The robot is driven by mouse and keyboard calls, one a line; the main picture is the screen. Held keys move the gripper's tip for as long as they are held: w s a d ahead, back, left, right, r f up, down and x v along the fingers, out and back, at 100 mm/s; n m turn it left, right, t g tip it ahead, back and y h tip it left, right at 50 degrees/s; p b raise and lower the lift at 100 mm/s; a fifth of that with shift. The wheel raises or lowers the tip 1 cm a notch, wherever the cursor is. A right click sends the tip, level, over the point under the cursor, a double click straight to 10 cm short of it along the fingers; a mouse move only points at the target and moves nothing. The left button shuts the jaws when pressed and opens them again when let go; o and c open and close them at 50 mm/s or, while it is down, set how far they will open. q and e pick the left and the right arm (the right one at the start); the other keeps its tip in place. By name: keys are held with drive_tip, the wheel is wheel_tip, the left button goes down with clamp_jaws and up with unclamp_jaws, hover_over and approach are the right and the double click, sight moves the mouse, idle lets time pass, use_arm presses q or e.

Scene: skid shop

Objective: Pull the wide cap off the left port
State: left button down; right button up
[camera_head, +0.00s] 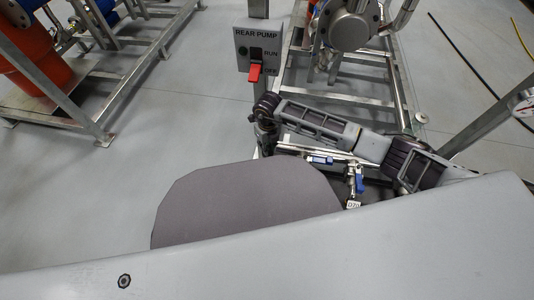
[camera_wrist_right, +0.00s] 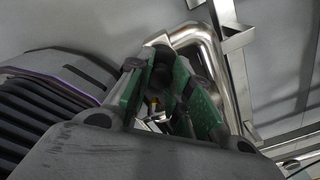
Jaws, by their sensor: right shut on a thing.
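My right gripper (camera_head: 265,138) hangs at the left end of my right arm, below the switch box. In the right wrist view my right gripper (camera_wrist_right: 166,78) has its green-padded fingers closed on a dark piece, which I take for the wide cap (camera_wrist_right: 163,70). The fingers hide much of it. A bent steel pipe (camera_wrist_right: 205,45) passes just beyond the fingertips. I cannot tell whether the cap still touches the port. The left port itself cannot be made out. My left gripper is out of view.
A grey REAR PUMP switch box (camera_head: 257,52) with a red handle stands on a post just above my right gripper. Blue-handled valves (camera_head: 359,181) and steel pipework lie below my right arm. A steel skid frame (camera_head: 345,80) stands behind. Open floor lies to the left.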

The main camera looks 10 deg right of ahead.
drive_tip(key=shift+r+p, duration=1.75)
drive_tip(key=shift+r, duration=0.3)
drive_tip(key=shift+n, duration=0.3)
